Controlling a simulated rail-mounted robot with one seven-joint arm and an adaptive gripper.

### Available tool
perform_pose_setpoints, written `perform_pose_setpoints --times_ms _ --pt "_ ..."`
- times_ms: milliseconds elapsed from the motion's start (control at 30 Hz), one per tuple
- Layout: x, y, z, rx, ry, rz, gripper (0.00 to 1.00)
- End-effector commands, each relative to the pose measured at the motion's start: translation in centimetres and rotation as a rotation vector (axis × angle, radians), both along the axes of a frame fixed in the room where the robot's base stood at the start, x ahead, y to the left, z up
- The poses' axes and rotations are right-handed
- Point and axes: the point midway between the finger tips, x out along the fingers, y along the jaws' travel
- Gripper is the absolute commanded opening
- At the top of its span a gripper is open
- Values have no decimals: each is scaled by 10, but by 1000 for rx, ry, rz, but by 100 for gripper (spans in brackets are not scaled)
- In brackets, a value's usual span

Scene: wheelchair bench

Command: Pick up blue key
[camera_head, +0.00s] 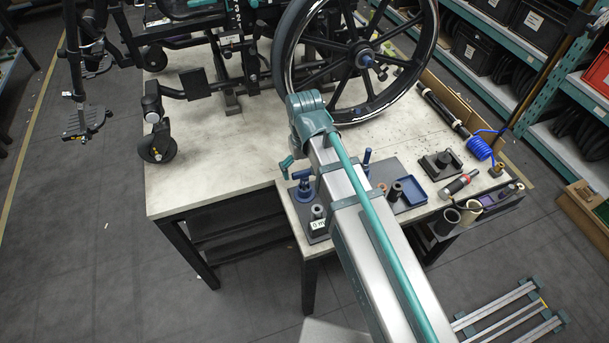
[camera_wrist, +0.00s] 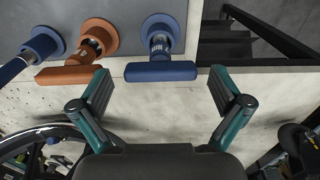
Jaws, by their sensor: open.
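The blue key (camera_wrist: 160,71) has a bar-shaped handle over a stem and a round blue base in the wrist view. In the head view the blue key (camera_head: 304,189) stands at the front left corner of the dark plate on the bench. My gripper (camera_wrist: 163,92) is open and empty, with its two teal fingers spread wide. The key's handle lies just beyond the fingertips, between them sideways. In the head view a teal finger (camera_head: 286,166) shows beside the key, and my arm hides most of the gripper.
An orange key (camera_wrist: 76,75) stands close left of the blue key, near the left finger. Another blue round piece with a rod (camera_wrist: 38,45) is further left. The wheelchair wheel (camera_head: 362,55) rises behind. The bench top (camera_head: 215,165) is clear at left.

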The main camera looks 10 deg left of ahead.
Motion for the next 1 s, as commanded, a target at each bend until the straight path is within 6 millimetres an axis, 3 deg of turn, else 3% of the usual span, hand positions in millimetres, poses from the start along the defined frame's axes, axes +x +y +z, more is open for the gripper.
perform_pose_setpoints --times_ms 400,867,1000 --pt "0 0 -10 0 0 0 100" --pt "0 0 -10 0 0 0 23" --pt "0 0 -9 0 0 0 21"
